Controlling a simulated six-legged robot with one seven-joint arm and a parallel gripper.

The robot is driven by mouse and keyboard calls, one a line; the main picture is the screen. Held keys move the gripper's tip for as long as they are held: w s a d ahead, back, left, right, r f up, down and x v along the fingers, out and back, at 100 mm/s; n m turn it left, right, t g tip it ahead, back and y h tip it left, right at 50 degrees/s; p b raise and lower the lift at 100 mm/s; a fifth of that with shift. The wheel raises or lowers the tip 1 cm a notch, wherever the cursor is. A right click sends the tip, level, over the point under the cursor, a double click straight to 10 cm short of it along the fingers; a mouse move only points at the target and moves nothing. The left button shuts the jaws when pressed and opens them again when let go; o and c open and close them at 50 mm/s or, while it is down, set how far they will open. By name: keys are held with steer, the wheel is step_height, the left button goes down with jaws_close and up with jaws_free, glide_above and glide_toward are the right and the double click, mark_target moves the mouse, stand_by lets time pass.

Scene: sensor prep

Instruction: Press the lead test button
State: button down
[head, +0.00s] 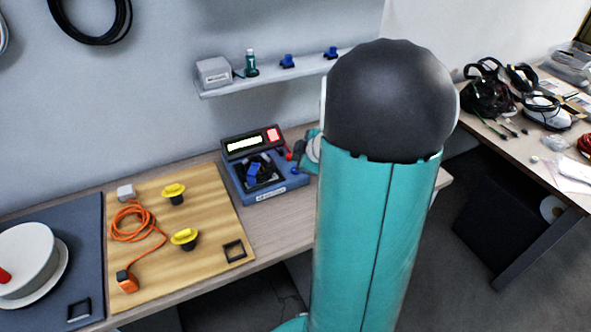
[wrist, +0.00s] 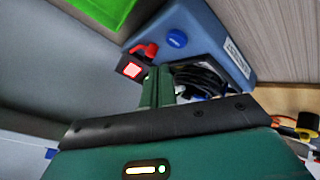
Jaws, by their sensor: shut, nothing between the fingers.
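The blue lead tester (head: 265,181) stands on the bench in the head view, with a pale lit display (head: 244,143), a red lit square (head: 273,134) and a black coiled lead (head: 262,170) inside. The wrist view shows the tester close up (wrist: 207,47), with a round blue button (wrist: 177,39), a red lever-like part (wrist: 146,50) and the red lit square (wrist: 131,69). My gripper (wrist: 158,78) is shut and empty, its green fingers over the tester beside the coiled lead (wrist: 202,80). Contact with the tester cannot be told. My arm hides most of the gripper in the head view.
A wooden board (head: 215,215) left of the tester holds yellow-topped parts (head: 185,237) and an orange cable (head: 135,222). A dark mat (head: 85,270) carries a white round container (head: 25,255). A wall shelf (head: 270,76) is above. Another bench (head: 505,150) with headsets is at right.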

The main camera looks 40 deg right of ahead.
steer(key=shift+r, duration=1.6)
